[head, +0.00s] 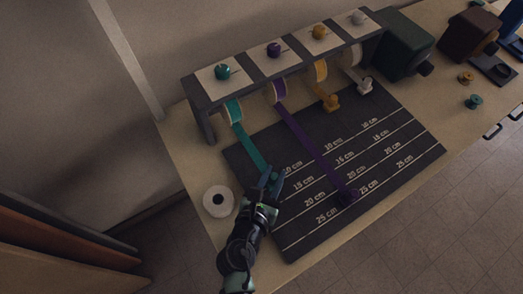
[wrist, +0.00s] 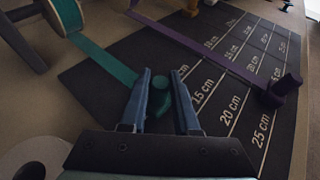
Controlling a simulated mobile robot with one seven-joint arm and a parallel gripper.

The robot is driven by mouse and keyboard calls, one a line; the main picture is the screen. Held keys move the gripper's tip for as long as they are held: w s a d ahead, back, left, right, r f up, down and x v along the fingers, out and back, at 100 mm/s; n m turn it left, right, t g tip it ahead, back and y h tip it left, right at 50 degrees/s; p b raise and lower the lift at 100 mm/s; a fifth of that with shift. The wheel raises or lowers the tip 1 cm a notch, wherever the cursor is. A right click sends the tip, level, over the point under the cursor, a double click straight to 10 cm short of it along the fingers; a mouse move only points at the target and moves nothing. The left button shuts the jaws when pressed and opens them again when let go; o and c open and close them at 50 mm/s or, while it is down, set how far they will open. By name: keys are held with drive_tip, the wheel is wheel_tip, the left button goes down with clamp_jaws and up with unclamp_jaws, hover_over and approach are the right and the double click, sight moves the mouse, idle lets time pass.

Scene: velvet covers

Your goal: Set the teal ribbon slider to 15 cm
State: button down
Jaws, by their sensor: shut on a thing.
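The teal ribbon (head: 246,140) runs from its roll under the rack down to my gripper (head: 270,184). In the wrist view the teal ribbon (wrist: 103,57) reaches a teal slider (wrist: 161,83) between the two blue-grey fingers of my gripper (wrist: 160,95). The fingers are shut on the slider, which they partly hide. It sits on the dark measuring mat (head: 390,150), near the 10 cm and 15 cm labels of its lane. The 15 cm label (wrist: 203,92) shows just right of the fingers. The fingers hide where the slider meets the lines.
The purple ribbon (head: 310,143) is pulled out to a purple slider (head: 347,195) near 25 cm. The orange slider (head: 331,103) and white slider (head: 365,86) sit close to the rack (head: 205,122).

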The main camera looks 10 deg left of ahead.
drive_tip(key=s+d, duration=0.2)
drive_tip(key=shift+s+d, duration=0.3)
drive_tip(key=shift+d, duration=0.05)
drive_tip(key=shift+a, duration=0.1)
drive_tip(key=c, duration=0.6)
unclamp_jaws()
drive_tip(key=shift+c, duration=0.2)
drive_tip(key=v, duration=1.3)
drive_tip(key=shift+b, duration=0.3)
drive_tip(key=shift+w+a, duration=0.1)
